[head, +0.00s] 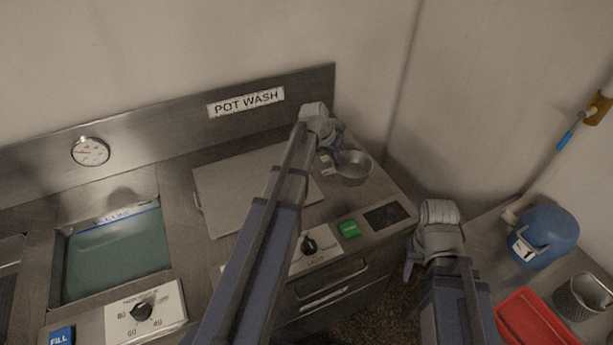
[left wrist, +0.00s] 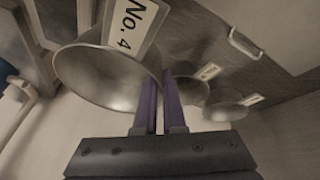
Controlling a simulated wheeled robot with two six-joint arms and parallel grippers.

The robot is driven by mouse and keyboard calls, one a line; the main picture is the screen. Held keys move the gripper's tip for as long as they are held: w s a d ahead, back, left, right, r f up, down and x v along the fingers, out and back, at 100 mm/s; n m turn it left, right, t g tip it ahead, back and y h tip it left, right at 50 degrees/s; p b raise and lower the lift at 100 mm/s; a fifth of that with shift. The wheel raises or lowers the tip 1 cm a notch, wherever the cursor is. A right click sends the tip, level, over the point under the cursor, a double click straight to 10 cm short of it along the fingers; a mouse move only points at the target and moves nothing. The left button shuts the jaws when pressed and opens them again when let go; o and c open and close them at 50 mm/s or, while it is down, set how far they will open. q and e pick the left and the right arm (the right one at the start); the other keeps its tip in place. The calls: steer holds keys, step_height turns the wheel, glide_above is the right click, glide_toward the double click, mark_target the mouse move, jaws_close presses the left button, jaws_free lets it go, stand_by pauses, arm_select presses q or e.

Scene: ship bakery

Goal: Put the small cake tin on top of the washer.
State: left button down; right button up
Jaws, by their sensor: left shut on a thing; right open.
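In the head view a small round metal tin (head: 354,168) with a label tab is at the back right corner of the steel washer unit (head: 385,195). My left gripper (head: 331,152) is at the tin's left side. In the left wrist view its fingers (left wrist: 160,105) are shut at the rim of a metal tin (left wrist: 95,80) labelled No. 4. Whether this tin touches the steel top is unclear. Two smaller labelled tin shapes (left wrist: 228,108) show beyond the fingers. My right gripper (head: 435,250) is open and empty, right of the washer's front edge.
A flat steel lid (head: 235,185) lies left of the tin, partly behind my left arm. A water-filled basin (head: 115,255) is further left. At right are a blue container (head: 548,232), a red tray (head: 530,315) and a metal pot (head: 580,297). Walls close the back and right.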

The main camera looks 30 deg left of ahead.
arm_select(q)
steer(key=shift+f+b, duration=4.45)
steer(key=shift+f, duration=0.3)
steer(key=shift+f, duration=0.1)
steer(key=shift+f, duration=0.15)
steer(key=c, duration=1)
jaws_free()
